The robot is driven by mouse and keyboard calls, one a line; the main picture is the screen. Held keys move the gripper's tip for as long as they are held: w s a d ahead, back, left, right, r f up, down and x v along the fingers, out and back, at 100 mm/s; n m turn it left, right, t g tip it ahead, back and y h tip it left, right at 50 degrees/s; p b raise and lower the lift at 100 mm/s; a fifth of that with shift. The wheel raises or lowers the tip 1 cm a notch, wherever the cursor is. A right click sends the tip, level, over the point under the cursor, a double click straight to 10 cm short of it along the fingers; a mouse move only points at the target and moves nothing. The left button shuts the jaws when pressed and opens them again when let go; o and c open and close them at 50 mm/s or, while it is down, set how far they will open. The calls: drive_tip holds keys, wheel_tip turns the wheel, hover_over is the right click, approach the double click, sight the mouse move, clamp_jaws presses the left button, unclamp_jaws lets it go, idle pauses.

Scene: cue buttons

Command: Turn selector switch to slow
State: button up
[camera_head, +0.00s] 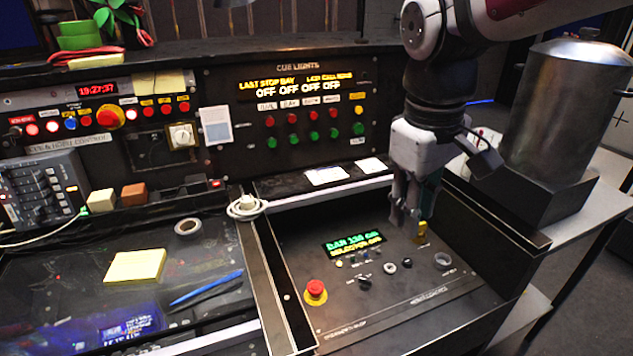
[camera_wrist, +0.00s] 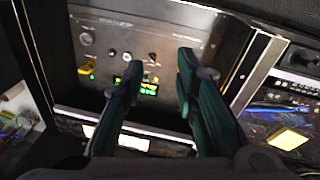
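The sloped black control panel (camera_head: 400,303) carries a black rotary knob (camera_head: 364,282), which looks like the selector switch; its position labels are too small to read. The knob also shows in the wrist view (camera_wrist: 153,58), between and beyond my fingertips. The lit display (camera_head: 352,243) has green text above yellow text that appears to read "SELECTOR OFF". My gripper (camera_head: 408,222) hangs above the panel's back right part, to the right of the display. In the wrist view my gripper (camera_wrist: 158,74) has its two dark green fingers apart, with nothing held between them.
A red mushroom button (camera_head: 316,288) stands at the panel's left. A white ring control (camera_head: 390,267), a smaller black knob (camera_head: 407,263) and a yellow part (camera_head: 421,232) are nearby. A metal pot (camera_head: 560,110) stands right of my arm. A white coiled cable (camera_head: 247,207) lies left.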

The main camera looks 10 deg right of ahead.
drive_tip(key=w+a+f+n+g+h+b, duration=0.15)
drive_tip(key=w+f+n+b, duration=0.3)
drive_tip(key=w+f, duration=0.7)
drive_tip(key=n+g+h+b, duration=0.2)
drive_tip(key=n+b, duration=0.1)
drive_tip(key=b, duration=0.1)
approach(364, 279)
drive_tip(key=shift+m+y, duration=0.25)
drive_tip(key=b+x, duration=0.1)
drive_tip(key=x, duration=0.1)
drive_tip(key=b+x, duration=0.1)
drive_tip(key=x, duration=0.2)
drive_tip(key=b+x, duration=0.1)
drive_tip(key=x, duration=0.2)
drive_tip(key=shift+s+d, duration=0.1)
drive_tip(key=shift+d, duration=0.2)
clamp_jaws()
